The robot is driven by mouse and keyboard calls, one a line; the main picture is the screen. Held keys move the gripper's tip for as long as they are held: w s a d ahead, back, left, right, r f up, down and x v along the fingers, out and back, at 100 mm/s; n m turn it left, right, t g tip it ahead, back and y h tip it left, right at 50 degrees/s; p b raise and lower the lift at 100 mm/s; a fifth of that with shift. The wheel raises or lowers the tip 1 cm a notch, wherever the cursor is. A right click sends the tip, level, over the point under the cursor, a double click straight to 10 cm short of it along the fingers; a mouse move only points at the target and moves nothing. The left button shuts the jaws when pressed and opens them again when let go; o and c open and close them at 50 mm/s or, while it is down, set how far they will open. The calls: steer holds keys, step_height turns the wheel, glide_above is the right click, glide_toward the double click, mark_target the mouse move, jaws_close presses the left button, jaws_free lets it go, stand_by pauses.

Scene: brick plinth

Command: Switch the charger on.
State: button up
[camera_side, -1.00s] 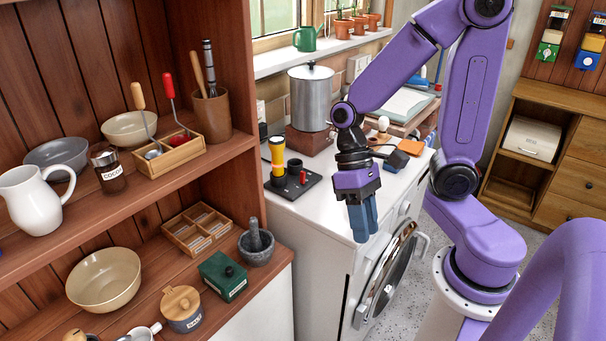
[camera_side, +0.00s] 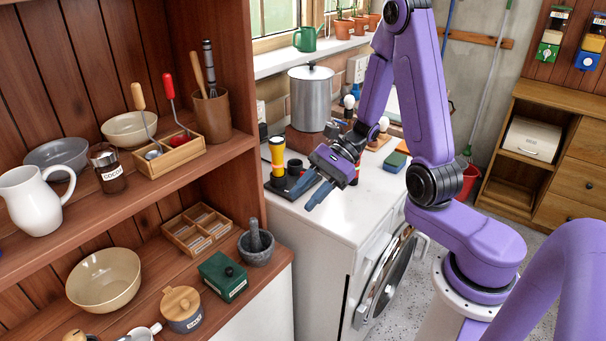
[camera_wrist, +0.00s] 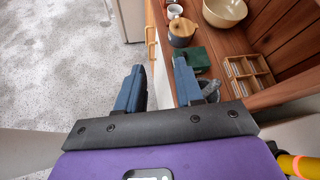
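A yellow torch (camera_side: 277,158) with a black end stands upright on a flat black base (camera_side: 274,187) on the white worktop, which looks like the charger. A black round piece (camera_side: 295,167) stands beside the torch. The small red part of the base is now hidden behind my gripper. My gripper (camera_side: 301,201) is tilted, its two blue fingers apart and empty, pointing down-left over the right front of the base. The wrist view also shows the fingers (camera_wrist: 158,66) spread, with the torch (camera_wrist: 300,166) at the lower right edge. No switch can be made out.
A green-and-blue sponge (camera_side: 395,162) lies to the right. The wooden shelf unit (camera_side: 255,283) with bowls and a mortar (camera_side: 257,248) is close on the left. The front worktop is clear.

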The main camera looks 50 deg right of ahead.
steer(key=w+d+f+m+t, duration=0.1)
steer(key=w+d+m+t, duration=0.2)
steer(key=d+m+t, duration=0.25)
steer(key=m+t+h, duration=0.6)
steer(key=m+h, duration=0.5)
steer(key=m, duration=0.3)
glide_toward(303, 172)
steer(key=shift+g, duration=0.25)
steer(key=x, duration=1)
steer(key=shift+w, duration=0.1)
